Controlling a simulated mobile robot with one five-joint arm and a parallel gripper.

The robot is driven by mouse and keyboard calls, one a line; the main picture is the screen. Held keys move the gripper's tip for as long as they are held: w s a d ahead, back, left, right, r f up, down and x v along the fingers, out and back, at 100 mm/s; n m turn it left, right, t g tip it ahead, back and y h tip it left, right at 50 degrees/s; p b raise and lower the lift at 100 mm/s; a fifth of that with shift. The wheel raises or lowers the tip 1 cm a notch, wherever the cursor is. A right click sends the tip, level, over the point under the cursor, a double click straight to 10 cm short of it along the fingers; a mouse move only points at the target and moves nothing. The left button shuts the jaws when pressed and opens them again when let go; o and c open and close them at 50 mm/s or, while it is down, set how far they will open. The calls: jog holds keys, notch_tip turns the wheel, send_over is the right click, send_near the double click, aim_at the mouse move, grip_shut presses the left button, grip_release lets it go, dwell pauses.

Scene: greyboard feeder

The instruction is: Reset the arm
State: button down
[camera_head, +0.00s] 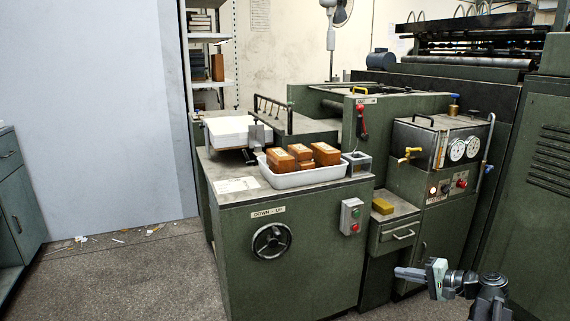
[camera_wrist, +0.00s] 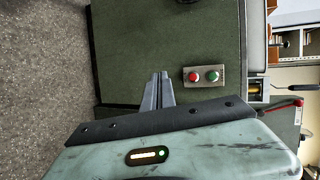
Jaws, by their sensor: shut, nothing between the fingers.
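My gripper (camera_head: 402,273) is at the lower right of the head view, in front of the green machine and pointing left. It is shut and empty. In the wrist view my gripper (camera_wrist: 160,77) shows its two grey fingers together. The same switch box (camera_head: 351,216) is on the cabinet front in the head view. My arm's upper part is folded at the lower right edge.
A white tray (camera_head: 300,178) of brown blocks and a stack of white sheets (camera_head: 235,131) lie on the cabinet top. A yellow block (camera_head: 382,206) lies on a small drawer unit (camera_head: 393,231). Paper scraps litter the floor at left. The floor in front is clear.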

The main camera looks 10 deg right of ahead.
jog(key=w+a+f+n+g+y+p, duration=0.1)
jog(key=w+a+f+n+g+p, duration=0.2)
jog(key=a, duration=1.1)
jog(key=w+a+n+g, duration=0.2)
jog(key=a+n+g, duration=0.15)
jog(key=a, duration=1.15)
jog(key=s+a+f+n+g+h+p, duration=0.3)
jog(key=s+a+f+n+g+h, duration=0.25)
jog(key=s+a, duration=0.35)
jog(key=d+f+h, duration=0.1)
jog(key=d+h, duration=0.2)
jog(key=d, duration=0.2)
notch_tip(320, 180, up, 38)
jog(key=p, duration=3.7)
jog(key=shift+f+m, duration=0.15)
jog(key=shift+m, duration=0.25)
jog(key=shift+w, duration=0.1)
